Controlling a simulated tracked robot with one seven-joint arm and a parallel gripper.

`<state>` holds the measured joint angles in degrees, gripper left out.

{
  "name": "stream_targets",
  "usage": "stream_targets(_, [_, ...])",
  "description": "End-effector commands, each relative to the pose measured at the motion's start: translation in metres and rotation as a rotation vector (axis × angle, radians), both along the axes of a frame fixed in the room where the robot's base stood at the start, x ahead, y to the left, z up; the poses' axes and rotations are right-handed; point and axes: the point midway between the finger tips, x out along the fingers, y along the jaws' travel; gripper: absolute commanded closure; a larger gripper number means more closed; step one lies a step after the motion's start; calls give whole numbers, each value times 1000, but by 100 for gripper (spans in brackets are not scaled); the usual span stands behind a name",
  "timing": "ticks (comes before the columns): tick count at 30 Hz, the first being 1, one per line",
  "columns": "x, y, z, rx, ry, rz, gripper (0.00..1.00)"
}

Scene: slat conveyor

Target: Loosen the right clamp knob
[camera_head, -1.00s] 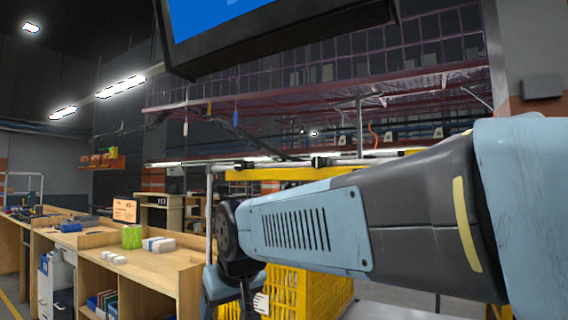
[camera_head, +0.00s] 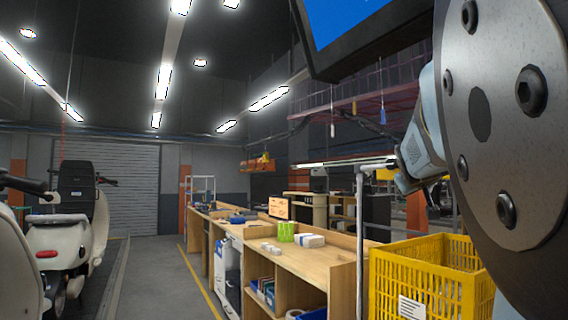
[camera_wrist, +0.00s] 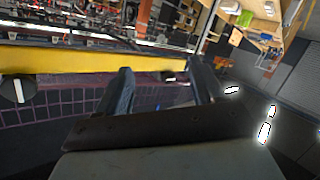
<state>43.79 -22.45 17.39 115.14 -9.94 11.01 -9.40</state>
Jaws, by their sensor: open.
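In the wrist view, which is tilted, my gripper (camera_wrist: 160,68) is open with its two dark fingers apart and nothing between them. A yellow rail (camera_wrist: 70,62) runs across behind the fingers. A dark round knob with a pale bar (camera_wrist: 17,90) sits by the rail at the left edge, well outside the fingers. A smaller dark knob-like part with a pale mark (camera_wrist: 169,76) shows beyond the gap between the fingers. I cannot tell which one is the right clamp knob. No knob can be made out in the head view.
In the head view, a yellow crate (camera_head: 420,285) stands below my arm. White scooters (camera_head: 75,230) stand at the left, and the floor aisle (camera_head: 165,275) between is open.

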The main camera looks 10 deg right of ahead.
Motion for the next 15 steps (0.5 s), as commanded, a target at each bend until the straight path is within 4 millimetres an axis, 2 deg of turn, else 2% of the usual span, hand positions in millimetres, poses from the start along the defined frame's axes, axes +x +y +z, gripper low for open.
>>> stream_targets(4, [-9,-25,31,-80,-37,-64,32])
stream_targets(9, [-26,-40,61,-169,-53,-140,32])
stream_targets(15, [-39,-52,86,-256,-57,-208,32])
